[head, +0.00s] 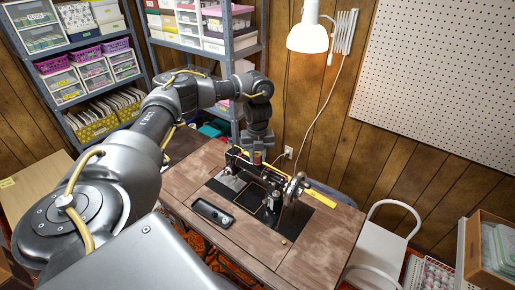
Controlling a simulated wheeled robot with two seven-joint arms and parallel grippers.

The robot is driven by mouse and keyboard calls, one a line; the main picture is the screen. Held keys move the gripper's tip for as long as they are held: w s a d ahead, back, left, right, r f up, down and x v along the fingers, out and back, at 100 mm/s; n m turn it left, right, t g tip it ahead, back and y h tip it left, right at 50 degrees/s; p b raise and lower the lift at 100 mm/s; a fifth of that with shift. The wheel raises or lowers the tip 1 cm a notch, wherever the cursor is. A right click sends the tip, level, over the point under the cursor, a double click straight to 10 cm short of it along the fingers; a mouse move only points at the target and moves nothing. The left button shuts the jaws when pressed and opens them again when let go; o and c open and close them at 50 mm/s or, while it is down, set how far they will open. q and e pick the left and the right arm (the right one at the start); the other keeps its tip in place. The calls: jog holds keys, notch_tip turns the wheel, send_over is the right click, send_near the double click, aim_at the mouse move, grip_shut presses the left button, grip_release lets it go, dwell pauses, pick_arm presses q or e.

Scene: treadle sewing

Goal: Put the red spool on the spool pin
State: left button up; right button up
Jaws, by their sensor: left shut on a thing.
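The black sewing machine (271,186) stands on the wooden treadle table (181,185), with its handwheel on the right. My left arm reaches in from the left, and my left gripper (257,150) points down over the machine's arm. It is shut on the small red spool (257,158), which shows just below the fingers at the top of the machine. The spool pin is too small or too hidden to make out, so I cannot tell whether the spool touches it. My right gripper is out of view.
A dark tray (213,213) with small items lies on the table's front left. A yellow strip (320,193) lies behind the machine. A white lamp (307,35) hangs above. A white chair (377,246) stands at the right. Shelves (147,68) fill the back left.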

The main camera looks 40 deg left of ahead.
pick_arm(q)
jog(key=o, duration=1)
jog(key=shift+r, duration=0.1)
notch_tip(320, 180, up, 11)
jog(key=shift+f+p, duration=0.2)
jog(key=shift+p, duration=0.25)
jog(key=shift+s+f, duration=0.1)
